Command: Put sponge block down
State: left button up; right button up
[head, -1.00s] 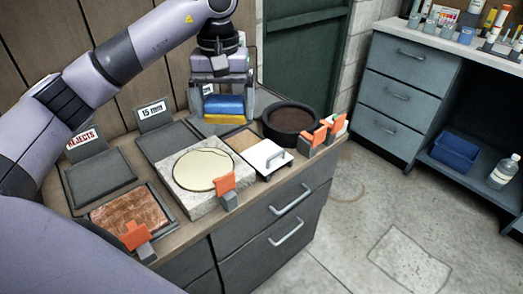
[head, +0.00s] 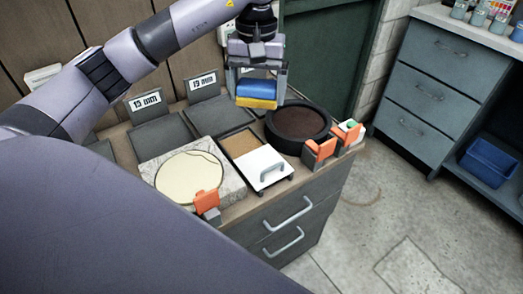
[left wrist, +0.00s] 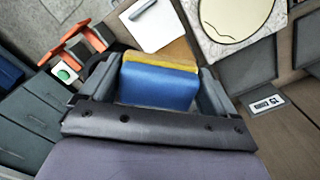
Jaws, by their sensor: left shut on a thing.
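The sponge block (head: 257,91), blue with a yellow layer below, is at the back of the bench in the head view. My left gripper (head: 257,92) points down and is shut on it, one finger at each end. In the left wrist view the sponge block (left wrist: 158,86) sits between the fingers of the left gripper (left wrist: 155,82), its blue side toward the camera. In the head view it is behind and left of the round black bowl. Whether its underside touches anything is hard to tell. My right gripper is not in view.
The bench holds the black bowl (head: 299,146), a stone slab (head: 232,187) with a pale disc, a cork-coloured tray (head: 236,143), a white handled plate (head: 262,166), orange-topped clips (head: 319,150) and dark trays (head: 166,139) with mm signs. A green door stands behind.

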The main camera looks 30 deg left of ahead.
pick_arm(q)
send_over(257, 163)
notch_tip(257, 163, down, 12)
jog(key=shift+w+f+p, duration=0.1)
jog(key=shift+f+p, duration=0.15)
jog(key=shift+p, duration=0.05)
notch_tip(257, 163, down, 5)
jog(key=shift+f, duration=0.1)
jog(key=shift+f, duration=0.15)
jog(key=o, duration=1)
